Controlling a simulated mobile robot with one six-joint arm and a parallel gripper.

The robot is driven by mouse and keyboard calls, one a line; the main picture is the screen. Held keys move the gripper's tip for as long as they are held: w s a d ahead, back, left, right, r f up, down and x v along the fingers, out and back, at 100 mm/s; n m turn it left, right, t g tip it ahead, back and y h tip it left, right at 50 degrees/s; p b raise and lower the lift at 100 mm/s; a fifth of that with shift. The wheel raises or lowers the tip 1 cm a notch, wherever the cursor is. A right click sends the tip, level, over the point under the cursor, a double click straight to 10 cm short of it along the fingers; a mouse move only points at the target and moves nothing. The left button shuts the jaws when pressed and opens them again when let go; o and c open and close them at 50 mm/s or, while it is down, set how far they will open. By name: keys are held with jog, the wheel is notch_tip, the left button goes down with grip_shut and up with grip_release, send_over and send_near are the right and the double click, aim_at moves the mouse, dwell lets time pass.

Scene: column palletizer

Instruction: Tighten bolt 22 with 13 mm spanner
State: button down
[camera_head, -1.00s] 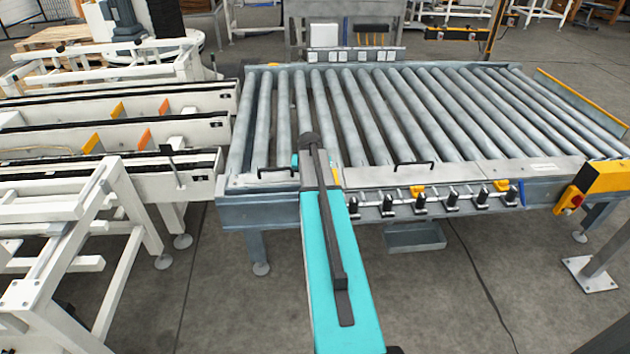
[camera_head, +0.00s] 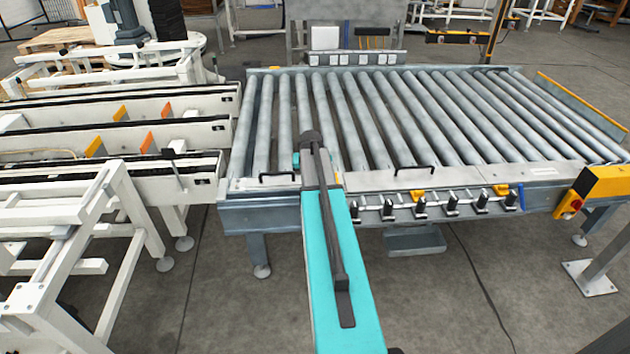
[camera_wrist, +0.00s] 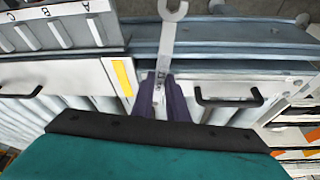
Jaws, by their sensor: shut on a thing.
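In the wrist view my gripper (camera_wrist: 165,92) has dark purple fingers shut on a grey metal spanner (camera_wrist: 165,55). I cannot pick out bolt 22 in either view. In the head view my turquoise arm reaches to the front edge of the roller conveyor (camera_head: 460,178), and my fingers and the spanner are hidden behind it.
Black handles (camera_wrist: 228,97) stand out from the conveyor's front plates. A strip lettered A, B, C (camera_wrist: 62,12) is at the wrist view's upper left. A row of black fittings (camera_head: 420,208) lines the conveyor's front. White frames (camera_head: 75,235) stand left. Floor in front is mostly clear.

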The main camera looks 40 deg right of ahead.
jog(key=shift+r+p, duration=0.35)
jog(key=shift+r, duration=0.3)
jog(key=shift+r+p, duration=1.4)
jog(key=shift+r, duration=0.95)
